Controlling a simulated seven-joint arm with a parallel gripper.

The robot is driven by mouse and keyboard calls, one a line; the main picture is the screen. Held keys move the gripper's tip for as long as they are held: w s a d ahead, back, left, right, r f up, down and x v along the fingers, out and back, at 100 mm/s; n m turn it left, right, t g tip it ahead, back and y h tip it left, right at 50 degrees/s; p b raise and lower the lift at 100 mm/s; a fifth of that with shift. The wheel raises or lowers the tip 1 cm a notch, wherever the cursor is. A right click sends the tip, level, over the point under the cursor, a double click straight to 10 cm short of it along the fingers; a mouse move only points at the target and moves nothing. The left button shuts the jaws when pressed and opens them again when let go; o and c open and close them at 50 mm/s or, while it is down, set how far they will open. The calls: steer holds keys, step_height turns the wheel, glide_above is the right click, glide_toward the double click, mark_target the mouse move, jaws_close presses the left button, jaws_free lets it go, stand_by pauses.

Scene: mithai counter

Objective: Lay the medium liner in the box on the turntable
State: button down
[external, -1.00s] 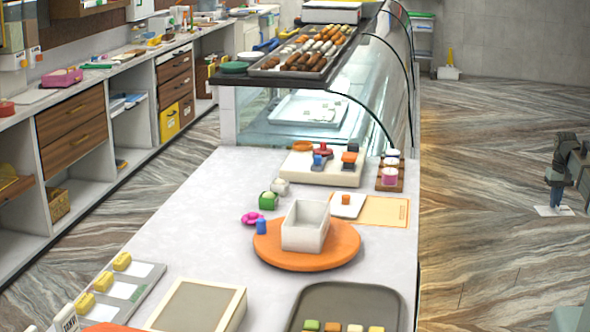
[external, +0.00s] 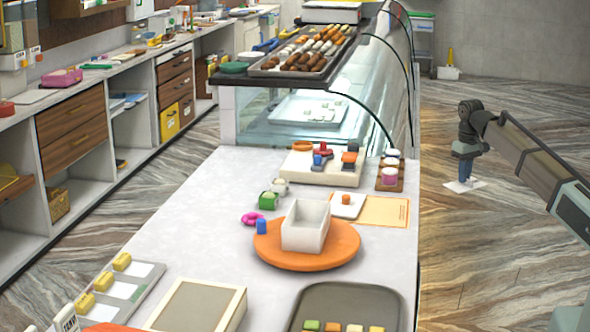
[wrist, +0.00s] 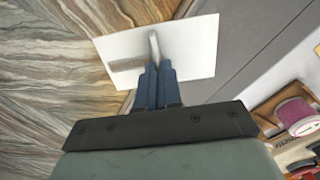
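My gripper (external: 463,172) is to the right of the counter, over the floor, with its fingers pointing down. The fingers (wrist: 156,88) look closed together on a small upright tab in the middle of a white rectangular liner (wrist: 190,50). The liner also shows below the fingers in the external view (external: 464,186), hanging roughly flat. An open, pale rectangular box (external: 305,238) stands on the round orange turntable (external: 285,262) on the counter, well to the left of my gripper. The box's inside is only partly visible.
Behind the turntable are a white tile (external: 340,210) with a small orange piece, an orange sheet (external: 386,211) and a wooden rack of pink-and-white jars (external: 390,186). A blue stamp-like piece (external: 261,227) stands by the turntable's left edge. A dark tray (external: 380,302) lies in front.

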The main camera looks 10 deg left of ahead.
steer(key=s+a+r, duration=0.1)
steer(key=s+a, duration=0.1)
steer(key=a, duration=0.2)
steer(key=s+a+r+n, duration=0.1)
steer(key=s+a+r, duration=0.1)
steer(key=a, duration=0.3)
steer(key=s+a+r+n, duration=0.1)
steer(key=s+a, duration=0.2)
steer(key=a, duration=0.2)
steer(key=shift+s+a+r, duration=0.1)
steer(key=shift+s+r, duration=0.05)
steer(key=shift+s, duration=0.15)
steer(key=s+a+r+n, duration=0.35)
steer(key=s+a, duration=0.55)
steer(key=s, duration=0.4)
steer(key=s+a+r+n, duration=0.2)
steer(key=s+a+r, duration=0.3)
steer(key=s+a, duration=0.55)
steer(key=s+a+r+n, duration=0.2)
steer(key=s+a+r, duration=0.45)
steer(key=s, duration=0.85)
step_height(320, 180, down, 10)
steer(key=a, duration=0.1)
steer(key=shift+a+r, duration=0.25)
steer(key=shift+a, duration=0.1)
steer(key=shift+w+f, duration=0.1)
steer(key=shift+f, duration=0.5)
steer(key=shift+f, duration=0.3)
steer(key=c, duration=1.2)
jaws_free()
